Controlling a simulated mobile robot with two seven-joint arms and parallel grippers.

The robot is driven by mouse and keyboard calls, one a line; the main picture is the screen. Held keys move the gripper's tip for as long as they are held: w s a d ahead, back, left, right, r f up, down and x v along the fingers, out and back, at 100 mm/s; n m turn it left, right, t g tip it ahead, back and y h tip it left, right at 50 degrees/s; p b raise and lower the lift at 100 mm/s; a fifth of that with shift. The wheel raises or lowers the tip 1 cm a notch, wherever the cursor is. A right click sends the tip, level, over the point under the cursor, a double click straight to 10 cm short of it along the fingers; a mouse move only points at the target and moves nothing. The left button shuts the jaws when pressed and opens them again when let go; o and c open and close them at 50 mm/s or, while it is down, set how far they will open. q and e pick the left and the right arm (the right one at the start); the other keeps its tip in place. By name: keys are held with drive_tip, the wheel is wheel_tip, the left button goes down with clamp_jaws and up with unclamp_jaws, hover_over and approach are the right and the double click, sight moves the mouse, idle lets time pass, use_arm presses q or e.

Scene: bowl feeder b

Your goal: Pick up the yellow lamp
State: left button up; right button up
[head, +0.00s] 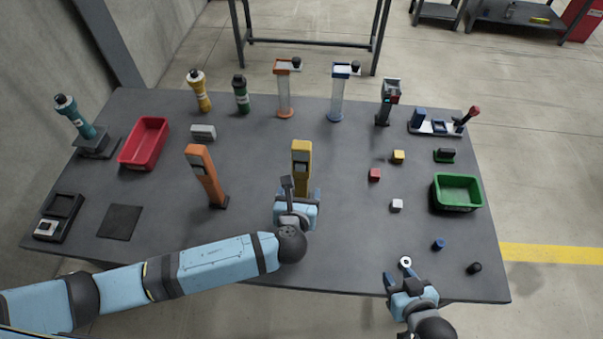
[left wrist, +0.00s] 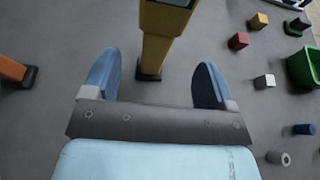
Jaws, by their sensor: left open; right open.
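The yellow lamp (head: 301,155), a slim upright body with a dark window near its top, stands on the table near the middle. In the left wrist view the lamp (left wrist: 160,45) rises between my left gripper's fingers, with clear gaps on both sides. My left gripper (head: 301,192) is open, at the near side of the lamp's lower part, and hides its foot in the head view. Its blue fingers also show in the left wrist view (left wrist: 156,80). I cannot tell how deep the lamp is between them. My right gripper (head: 407,280) is open at the table's front edge.
An orange lamp-like device (head: 204,172) stands to the left. A red tray (head: 127,157) and a green bin (head: 436,198) sit at the sides. Small blocks, including a red cube (head: 374,175), lie right. A white ring (head: 405,262) is by my right gripper. Tall items line the back.

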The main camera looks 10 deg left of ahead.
use_arm(q)
drive_tip(key=x, duration=0.4)
drive_tip(key=shift+a+r+p, duration=0.1)
drive_tip(key=shift+a+p, duration=0.05)
drive_tip(key=shift+p, duration=0.2)
use_arm(e)
drive_tip(key=shift+r, duration=0.45)
use_arm(q)
drive_tip(key=shift+w+f, duration=0.25)
drive_tip(key=shift+w, duration=0.2)
use_arm(e)
drive_tip(key=shift+d, duration=0.1)
use_arm(q)
drive_tip(key=c, duration=1.1)
drive_tip(key=shift+c, duration=0.2)
drive_tip(key=shift+r, duration=0.15)
use_arm(e)
drive_tip(key=shift+f, duration=0.15)
use_arm(q)
wheel_tip(320, 180, up, 20)
hover_over(301, 182)
drive_tip(key=shift+s, duration=0.35)
